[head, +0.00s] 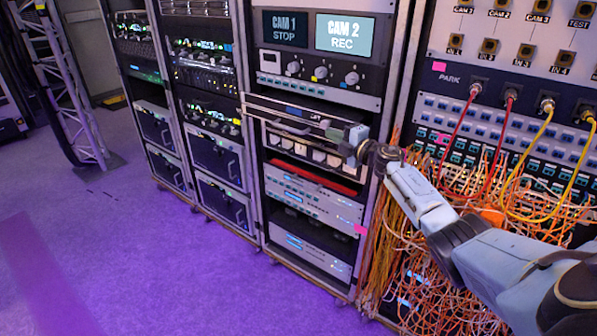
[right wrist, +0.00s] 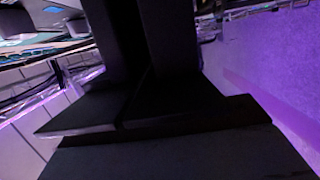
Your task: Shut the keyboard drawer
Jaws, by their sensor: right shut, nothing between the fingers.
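The keyboard drawer (head: 285,113) is a flat, thin tray in the middle rack, below the panel of knobs. It stands out from the rack front, with a light front edge. My right gripper (head: 340,134) is at the right end of the drawer's front, shut with nothing between its fingers. I cannot tell whether it touches the drawer. In the right wrist view its dark fingers (right wrist: 142,45) lie close together and fill the middle. My left gripper is in neither view.
Two screens, CAM 1 (head: 286,28) and CAM 2 (head: 345,34), sit above the drawer. Orange cables (head: 440,260) hang in a tangle under the patch panel (head: 500,105) at right, close to my right arm. The purple floor (head: 130,240) at left is clear.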

